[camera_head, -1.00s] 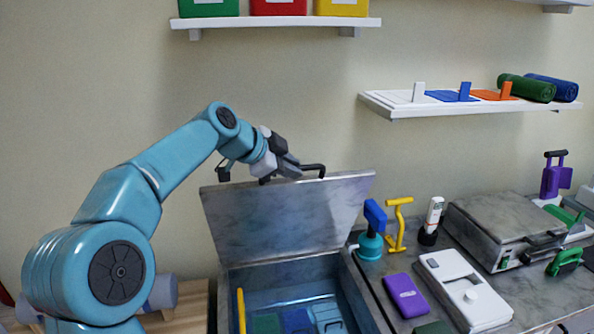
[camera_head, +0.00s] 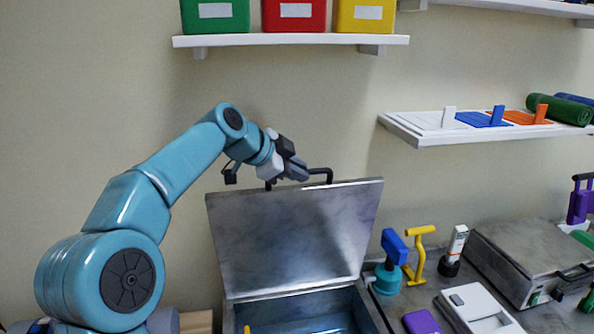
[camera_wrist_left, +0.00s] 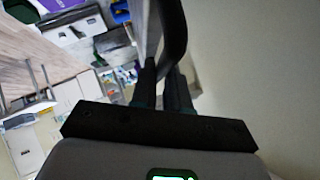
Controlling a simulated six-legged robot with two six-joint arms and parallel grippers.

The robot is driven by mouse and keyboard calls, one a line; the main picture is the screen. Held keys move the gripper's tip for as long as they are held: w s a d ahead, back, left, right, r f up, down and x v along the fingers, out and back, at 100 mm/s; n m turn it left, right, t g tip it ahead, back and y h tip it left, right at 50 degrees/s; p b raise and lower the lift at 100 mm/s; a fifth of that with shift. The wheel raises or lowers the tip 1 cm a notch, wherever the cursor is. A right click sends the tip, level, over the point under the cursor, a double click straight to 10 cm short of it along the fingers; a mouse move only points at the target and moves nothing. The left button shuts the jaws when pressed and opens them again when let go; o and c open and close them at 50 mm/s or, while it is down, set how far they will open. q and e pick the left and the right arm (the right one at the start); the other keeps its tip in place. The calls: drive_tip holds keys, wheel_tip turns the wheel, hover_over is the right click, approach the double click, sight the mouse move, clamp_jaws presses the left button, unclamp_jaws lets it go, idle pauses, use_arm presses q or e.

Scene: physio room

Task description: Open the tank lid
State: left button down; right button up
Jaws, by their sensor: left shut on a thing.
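The tank lid (camera_head: 295,238) is a grey metal panel that stands raised, close to upright, at the back of the tank (camera_head: 300,305). A dark handle (camera_head: 328,173) runs along the lid's top edge. My left gripper (camera_head: 300,172) is shut on the handle at the top of the lid. In the left wrist view, the fingers (camera_wrist_left: 165,95) close around the dark handle bar (camera_wrist_left: 173,35). The tank's inside shows blue below the lid, and its front is cut off by the picture's lower edge. My right gripper is not in view.
A teal pump bottle (camera_head: 388,275), a yellow tool (camera_head: 418,258) and a white device (camera_head: 480,310) stand on the counter right of the tank. A shelf with green, red and yellow bins (camera_head: 295,14) hangs above. A white shelf (camera_head: 430,130) hangs at right.

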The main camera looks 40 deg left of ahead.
use_arm(q)
drive_tip(key=shift+w+a+f, duration=0.2)
drive_tip(key=shift+a+f, duration=0.05)
drive_tip(key=shift+f, duration=0.15)
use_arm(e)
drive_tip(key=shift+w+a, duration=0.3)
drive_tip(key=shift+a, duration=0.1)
use_arm(q)
drive_tip(key=c, duration=1.1)
unclamp_jaws()
drive_tip(key=shift+w+a, duration=0.2)
drive_tip(key=shift+a, duration=0.05)
drive_tip(key=shift+s+d+r, duration=0.15)
drive_tip(key=shift+s+r, duration=0.1)
drive_tip(key=b+v, duration=0.1)
drive_tip(key=v, duration=1.4)
drive_tip(key=shift+s+a+r, duration=0.2)
drive_tip(key=shift+r, duration=0.1)
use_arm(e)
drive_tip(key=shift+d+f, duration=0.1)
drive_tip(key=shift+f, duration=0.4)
